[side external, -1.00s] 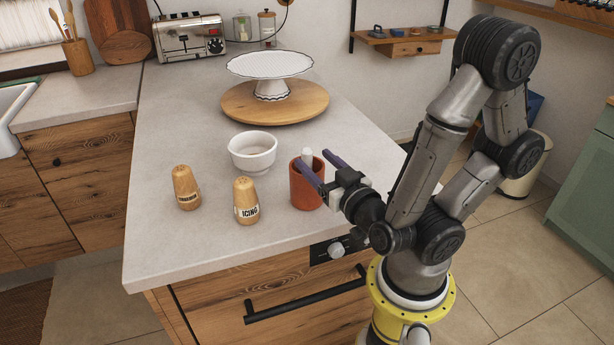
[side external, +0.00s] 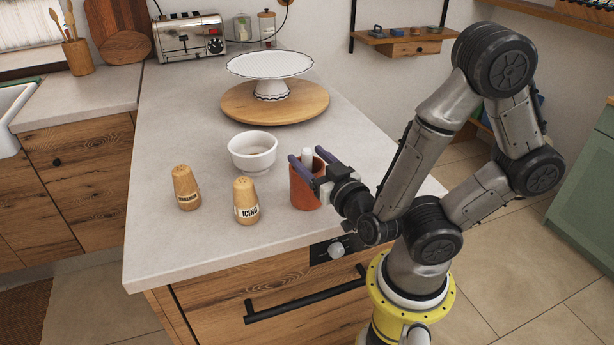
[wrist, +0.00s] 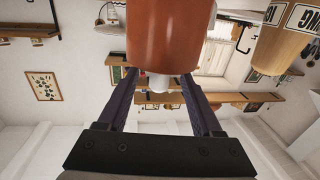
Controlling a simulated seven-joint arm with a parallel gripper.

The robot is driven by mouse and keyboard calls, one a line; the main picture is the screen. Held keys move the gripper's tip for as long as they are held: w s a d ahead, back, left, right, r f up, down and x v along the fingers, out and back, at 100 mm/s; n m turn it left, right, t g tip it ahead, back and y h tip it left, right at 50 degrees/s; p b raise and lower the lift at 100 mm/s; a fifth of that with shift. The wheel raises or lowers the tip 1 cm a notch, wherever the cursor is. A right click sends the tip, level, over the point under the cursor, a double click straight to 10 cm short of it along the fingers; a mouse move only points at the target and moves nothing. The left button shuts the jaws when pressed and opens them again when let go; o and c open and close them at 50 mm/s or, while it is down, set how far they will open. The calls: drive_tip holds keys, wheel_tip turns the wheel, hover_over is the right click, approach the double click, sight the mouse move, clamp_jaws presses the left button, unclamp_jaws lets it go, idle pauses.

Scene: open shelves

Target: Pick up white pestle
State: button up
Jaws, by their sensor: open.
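The white pestle (side external: 307,155) stands upright in a terracotta-coloured cup (side external: 304,190) near the front right edge of the counter, with only its top showing. My gripper (side external: 307,157) is open and roughly level, its two purple fingers on either side of the pestle's top, just above the cup's rim. In the wrist view, which looks upside down, the pestle's white end (wrist: 160,83) pokes out of the cup (wrist: 168,35) between the open fingers. I cannot tell whether either finger touches the pestle. The rest of the pestle is hidden inside the cup.
A white bowl (side external: 253,152) stands just left of the cup. Two wooden shakers, one labelled ICING (side external: 246,201) and another (side external: 186,188), stand farther left. A white cake stand (side external: 270,67) sits on a round wooden board (side external: 274,103) behind. The counter's left side is clear.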

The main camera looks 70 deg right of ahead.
drive_tip(key=shift+x, duration=2.3)
clamp_jaws()
